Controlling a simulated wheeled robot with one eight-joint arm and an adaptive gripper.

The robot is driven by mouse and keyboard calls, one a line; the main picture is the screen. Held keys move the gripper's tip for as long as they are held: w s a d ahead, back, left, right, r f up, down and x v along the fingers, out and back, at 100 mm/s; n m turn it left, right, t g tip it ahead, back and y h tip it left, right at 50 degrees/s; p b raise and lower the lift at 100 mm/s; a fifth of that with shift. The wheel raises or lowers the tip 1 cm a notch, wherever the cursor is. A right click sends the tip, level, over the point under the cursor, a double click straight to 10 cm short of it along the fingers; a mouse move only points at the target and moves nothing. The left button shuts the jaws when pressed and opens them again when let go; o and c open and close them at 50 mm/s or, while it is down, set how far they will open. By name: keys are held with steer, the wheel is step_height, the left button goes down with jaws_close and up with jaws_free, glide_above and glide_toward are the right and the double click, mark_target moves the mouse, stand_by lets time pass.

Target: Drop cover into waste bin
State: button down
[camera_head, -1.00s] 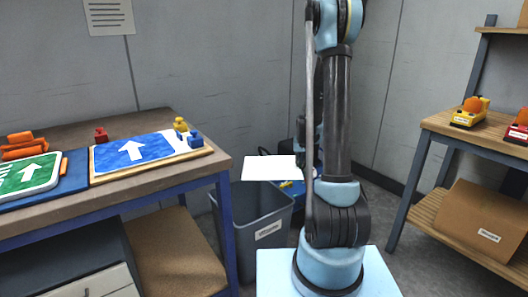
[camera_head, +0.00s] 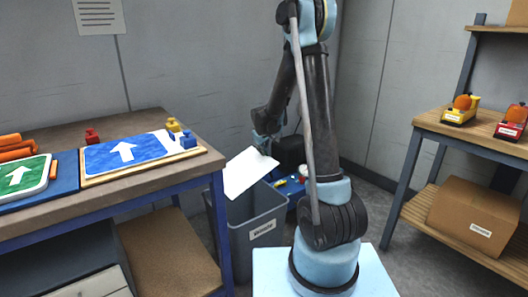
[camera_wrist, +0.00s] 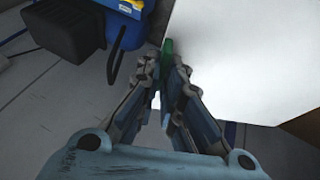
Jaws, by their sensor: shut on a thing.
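The cover is a flat white sheet (camera_head: 248,172), tilted in the air over the grey waste bin (camera_head: 240,243) in the head view. My gripper (camera_head: 265,143) is at the sheet's upper right edge. In the wrist view my gripper (camera_wrist: 167,62) is shut on the cover (camera_wrist: 240,55), at a small green part by its edge. The sheet extends to the right of the fingers and hides what lies behind it. The bin carries a white label; its inside is partly hidden by the sheet.
A table (camera_head: 190,180) with a blue arrow sign (camera_head: 125,152) and a green sign (camera_head: 22,178) stands left of the bin. A blue box (camera_wrist: 128,30) lies behind the bin. A wooden shelf (camera_head: 465,138) with toy vehicles and a cardboard box (camera_head: 475,217) is at the right.

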mark_target(263, 159)
step_height(263, 159, down, 16)
stand_by(1.1)
steer(key=shift+r, duration=0.1)
steer(key=c, duration=0.9)
jaws_free()
steer(key=shift+o, duration=0.2)
steer(key=shift+r, duration=0.15)
steer(key=shift+r, duration=4.9)
